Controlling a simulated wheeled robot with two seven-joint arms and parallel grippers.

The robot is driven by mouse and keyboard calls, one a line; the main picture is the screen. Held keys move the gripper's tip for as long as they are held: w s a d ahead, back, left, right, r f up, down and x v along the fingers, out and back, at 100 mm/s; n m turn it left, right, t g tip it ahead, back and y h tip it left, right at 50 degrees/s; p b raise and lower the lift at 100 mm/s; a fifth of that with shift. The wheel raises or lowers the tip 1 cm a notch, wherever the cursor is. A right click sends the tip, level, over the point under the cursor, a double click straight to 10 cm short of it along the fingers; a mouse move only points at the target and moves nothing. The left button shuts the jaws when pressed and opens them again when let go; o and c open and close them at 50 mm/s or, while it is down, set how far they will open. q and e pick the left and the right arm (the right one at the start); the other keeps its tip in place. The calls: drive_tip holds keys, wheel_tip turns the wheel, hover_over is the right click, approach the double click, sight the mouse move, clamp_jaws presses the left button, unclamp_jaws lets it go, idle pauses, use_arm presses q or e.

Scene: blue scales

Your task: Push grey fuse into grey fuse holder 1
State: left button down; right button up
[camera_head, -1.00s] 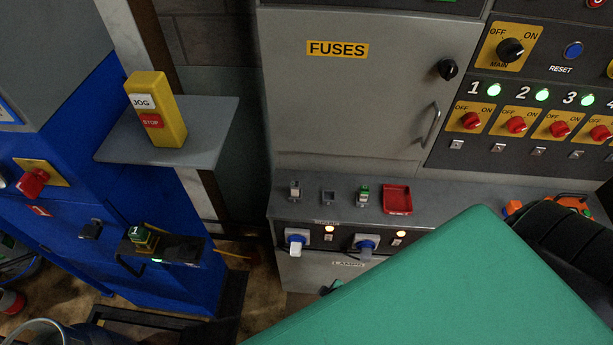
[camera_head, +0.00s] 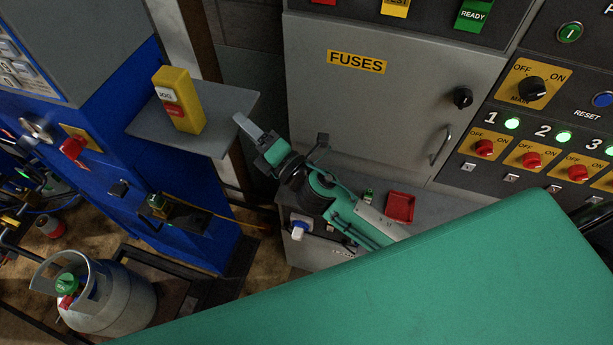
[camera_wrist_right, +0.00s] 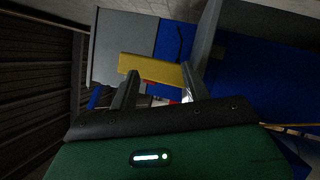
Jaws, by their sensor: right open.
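My right gripper (camera_head: 246,126) reaches in from the lower right and points to the upper left, close to the front edge of the grey shelf. In the right wrist view its two fingers (camera_wrist_right: 166,72) are apart, with nothing held between them. The yellow JOG/STOP box shows beyond the fingers there. My right arm covers the left part of the fuse ledge, so the grey fuse and grey fuse holder 1 cannot be made out. A small green fuse (camera_head: 367,196) shows on the ledge beside my arm. My left gripper is not in view.
The yellow box (camera_head: 179,99) stands on the grey shelf (camera_head: 215,135) beside my gripper. A red tray (camera_head: 400,207) sits on the ledge below the FUSES cabinet (camera_head: 390,110). A blue cabinet (camera_head: 120,125) and gas cylinder (camera_head: 110,300) are at left.

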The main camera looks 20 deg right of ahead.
drive_tip(key=s+a+r+n+g+y, duration=0.3)
drive_tip(key=a+r+n+g+y, duration=0.3)
drive_tip(key=n, duration=0.5)
drive_tip(key=s+a+f+n+g+h, duration=0.1)
drive_tip(key=s+a+f+n+g, duration=0.1)
drive_tip(key=f+n+g, duration=0.6)
drive_tip(key=s+a+f+n+g+h, duration=0.1)
drive_tip(key=s+a+f+n+g, duration=0.3)
drive_tip(key=n, duration=0.6)
drive_tip(key=w+d+f+n+h, duration=0.6)
drive_tip(key=d+f+h, duration=0.1)
drive_tip(key=d+f, duration=0.35)
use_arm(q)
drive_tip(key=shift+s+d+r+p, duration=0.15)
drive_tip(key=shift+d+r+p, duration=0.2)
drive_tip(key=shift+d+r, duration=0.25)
use_arm(e)
drive_tip(key=w+d+n+h, duration=0.1)
drive_tip(key=w+d+h, duration=0.1)
drive_tip(key=d+h, duration=0.2)
drive_tip(key=w+d+f+n+h, duration=0.1)
drive_tip(key=w+d+h, duration=0.2)
drive_tip(key=d, duration=0.7)
drive_tip(key=shift+w+f+t+h, duration=0.15)
drive_tip(key=shift+f+t+h, duration=0.15)
drive_tip(key=shift+t+h, duration=0.1)
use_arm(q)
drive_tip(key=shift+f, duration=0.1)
